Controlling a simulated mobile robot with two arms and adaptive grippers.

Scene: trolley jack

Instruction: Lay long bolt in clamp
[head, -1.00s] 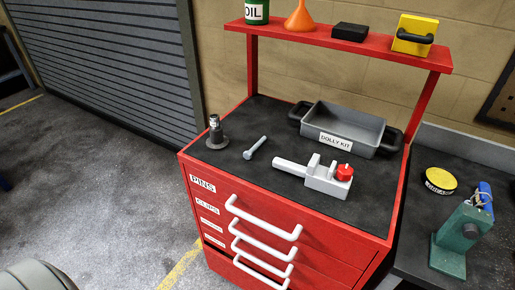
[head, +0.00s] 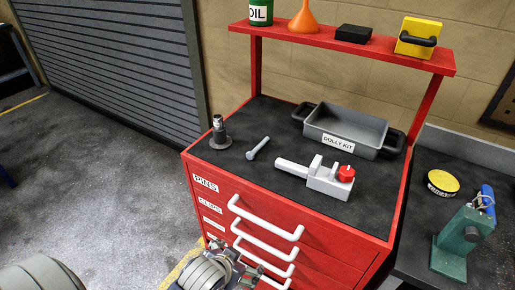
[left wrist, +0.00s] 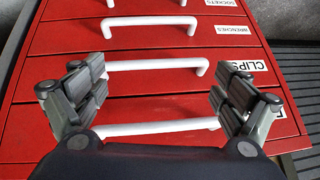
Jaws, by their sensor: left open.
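The long bolt (head: 258,148), grey with a hex head, lies on the black top of the red tool cabinet. The clamp (head: 328,178), a light grey block with an upright jaw, a bar to its left and a red knob, sits right of the bolt. No bolt lies in it. My left gripper (head: 236,262) is low in front of the cabinet drawers, below and apart from the bolt and clamp. In the left wrist view its fingers (left wrist: 160,88) are spread wide with nothing held, facing the drawer fronts. My right gripper is not in view.
A dark stand (head: 219,134) is left of the bolt, and the grey DOLLY KIT tray (head: 318,140) is behind the clamp. White drawer handles (head: 266,218) stick out near my left gripper. A red shelf (head: 350,54) spans the back. A green device (head: 464,240) stands at right.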

